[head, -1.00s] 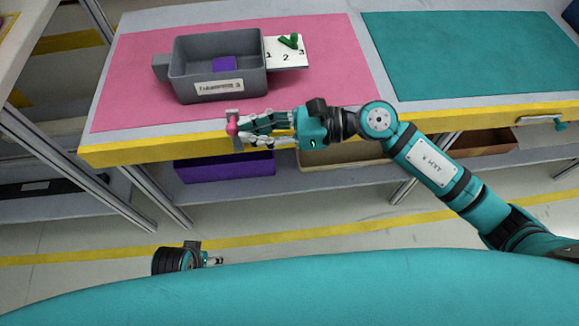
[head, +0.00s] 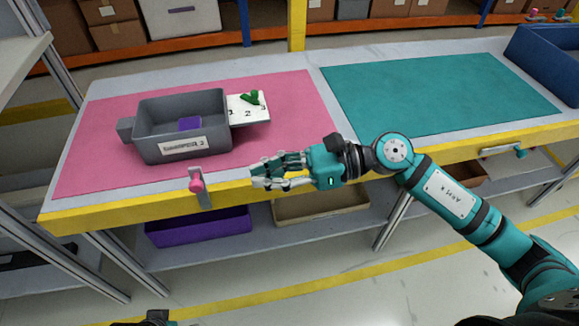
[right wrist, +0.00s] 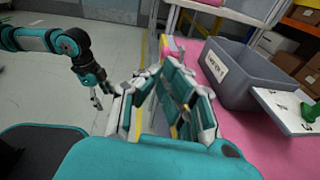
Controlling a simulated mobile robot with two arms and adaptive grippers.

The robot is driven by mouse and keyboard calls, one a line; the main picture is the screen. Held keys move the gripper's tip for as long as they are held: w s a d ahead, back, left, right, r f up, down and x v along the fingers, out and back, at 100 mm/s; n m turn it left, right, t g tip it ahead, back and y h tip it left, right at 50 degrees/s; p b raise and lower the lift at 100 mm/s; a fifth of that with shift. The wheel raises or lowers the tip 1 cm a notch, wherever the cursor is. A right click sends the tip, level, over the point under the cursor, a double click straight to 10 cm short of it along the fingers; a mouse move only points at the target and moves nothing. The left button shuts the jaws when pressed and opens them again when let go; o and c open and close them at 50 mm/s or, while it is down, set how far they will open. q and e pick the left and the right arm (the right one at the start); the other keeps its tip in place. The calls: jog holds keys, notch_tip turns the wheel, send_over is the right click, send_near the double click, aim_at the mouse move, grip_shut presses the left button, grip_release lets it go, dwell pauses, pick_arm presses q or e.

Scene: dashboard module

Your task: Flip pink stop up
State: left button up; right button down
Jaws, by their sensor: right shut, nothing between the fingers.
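The pink stop (head: 197,184) is a pink knob on a narrow grey plate at the table's yellow front edge, in the head view. The plate stands roughly upright, its top rising past the edge of the pink mat. My right gripper (head: 256,176) is shut and empty, to the right of the stop and apart from it, near the front edge. Its closed fingers also show in the right wrist view (right wrist: 160,72). My left gripper (right wrist: 98,100) shows small at the left of the right wrist view; its finger state is unclear.
A grey labelled bin (head: 215,138) with a purple block (head: 190,123) stands on the pink mat (head: 85,165). A white numbered card (head: 262,116) with a green piece (head: 250,98) adjoins it. The teal mat (head: 440,95) is clear. A purple bin (head: 197,228) sits on the shelf below.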

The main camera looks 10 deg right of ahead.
jog(key=shift+s+d+r, duration=0.1)
jog(key=shift+d+r, duration=0.5)
jog(key=shift+d, duration=0.25)
jog(key=shift+s+d+r, duration=0.1)
jog(key=shift+d+r, duration=0.5)
jog(key=shift+d, duration=0.25)
